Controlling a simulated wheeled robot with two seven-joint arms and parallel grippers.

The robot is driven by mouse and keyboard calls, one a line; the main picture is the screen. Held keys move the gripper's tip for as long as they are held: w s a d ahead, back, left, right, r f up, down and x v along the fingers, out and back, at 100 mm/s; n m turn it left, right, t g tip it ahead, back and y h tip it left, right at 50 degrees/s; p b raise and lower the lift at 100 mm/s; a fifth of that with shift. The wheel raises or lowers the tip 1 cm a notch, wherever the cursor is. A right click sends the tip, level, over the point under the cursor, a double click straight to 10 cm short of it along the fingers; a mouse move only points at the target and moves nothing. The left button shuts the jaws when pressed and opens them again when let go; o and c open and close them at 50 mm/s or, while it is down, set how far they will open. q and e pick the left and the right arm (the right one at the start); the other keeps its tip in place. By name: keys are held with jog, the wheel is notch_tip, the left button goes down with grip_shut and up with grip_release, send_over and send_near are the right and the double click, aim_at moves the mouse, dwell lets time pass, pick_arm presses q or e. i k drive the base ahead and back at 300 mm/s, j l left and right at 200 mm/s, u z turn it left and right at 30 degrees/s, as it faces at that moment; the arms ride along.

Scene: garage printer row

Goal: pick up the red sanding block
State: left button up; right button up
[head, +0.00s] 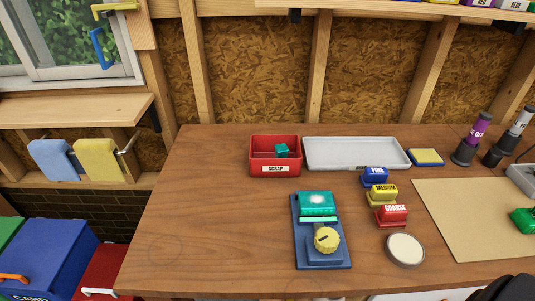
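The red sanding block (392,216) sits on the wooden workbench, right of centre, with a white label reading COARSE. A yellow block (382,196) labelled MEDIUM stands just behind it, and a blue block (374,179) with a label that seems to read FINE is behind that. The three form a short row. Neither gripper shows in the head view. A dark rounded shape at the lower right corner may be part of my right arm, but no fingers show there.
A round pale-topped disc (405,250) lies just in front of the red block. A blue device with a yellow knob (327,240) stands to its left, a tan mat (463,240) to its right. Behind are a red SCRAP bin (275,169) and grey tray (350,154). The bench's left side is clear.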

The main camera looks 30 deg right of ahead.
aim_at(389, 216)
jog(key=l+z, duration=0.15)
jog(key=z, duration=1.8)
